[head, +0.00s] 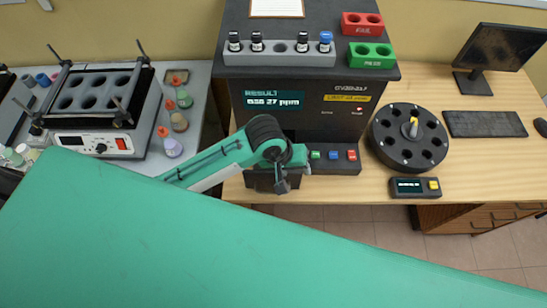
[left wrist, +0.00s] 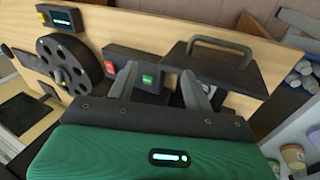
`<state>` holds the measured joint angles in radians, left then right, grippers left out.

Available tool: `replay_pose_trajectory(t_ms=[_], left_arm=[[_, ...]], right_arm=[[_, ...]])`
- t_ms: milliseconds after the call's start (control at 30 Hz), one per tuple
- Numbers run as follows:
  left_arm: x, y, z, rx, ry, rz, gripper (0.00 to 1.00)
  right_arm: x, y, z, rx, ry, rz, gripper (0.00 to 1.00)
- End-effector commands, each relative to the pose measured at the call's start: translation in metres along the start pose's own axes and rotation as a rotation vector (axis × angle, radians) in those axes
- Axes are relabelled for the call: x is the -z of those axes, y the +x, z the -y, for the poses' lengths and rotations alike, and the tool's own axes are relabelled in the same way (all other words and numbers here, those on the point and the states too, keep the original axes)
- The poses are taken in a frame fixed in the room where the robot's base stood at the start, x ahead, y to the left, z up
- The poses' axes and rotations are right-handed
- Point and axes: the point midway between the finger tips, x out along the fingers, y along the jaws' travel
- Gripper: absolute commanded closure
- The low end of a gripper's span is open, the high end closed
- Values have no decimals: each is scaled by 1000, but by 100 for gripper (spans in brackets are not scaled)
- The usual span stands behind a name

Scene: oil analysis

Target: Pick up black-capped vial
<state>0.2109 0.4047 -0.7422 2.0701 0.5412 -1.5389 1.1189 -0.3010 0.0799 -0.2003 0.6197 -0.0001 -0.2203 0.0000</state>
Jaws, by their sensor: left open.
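Black-capped vials (head: 257,42) stand upright in a grey rack (head: 280,58) on top of the black analyzer (head: 310,104) in the head view. One is at the rack's far left (head: 234,42) and another at the right (head: 303,42), beside a blue-capped vial (head: 325,42). My left gripper (head: 281,186) is in front of the analyzer, below and apart from the rack. In the left wrist view my left gripper (left wrist: 160,82) is open, with nothing seen between its fingers. No vial can be made out in that view. My right gripper is not in view.
A red FAIL rack (head: 362,24) and a green PASS rack (head: 371,56) sit on the analyzer's right. A black carousel (head: 388,140) and a small display box (head: 413,187) stand on the wooden desk. A heater block (head: 96,142) is at left. A handled black lid (left wrist: 210,66) shows in the wrist view.

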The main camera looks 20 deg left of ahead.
Motion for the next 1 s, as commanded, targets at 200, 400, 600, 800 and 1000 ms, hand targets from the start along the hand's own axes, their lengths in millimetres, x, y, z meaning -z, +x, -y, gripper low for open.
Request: replay_pose_trajectory(t_ms=[200, 400, 600, 800, 1000], left_arm=[[23, -13, 2, 118, -181, 40, 49], [57, -19, 26, 256, -417, 27, 49], [86, -30, 50, 357, -620, -15, 49], [95, -31, 61, 392, -699, -33, 49], [91, 0, 73, 395, -702, -32, 49]], right_arm=[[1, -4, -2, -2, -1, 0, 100], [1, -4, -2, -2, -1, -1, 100], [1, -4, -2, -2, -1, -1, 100], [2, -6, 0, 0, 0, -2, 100], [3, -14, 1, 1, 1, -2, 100]])
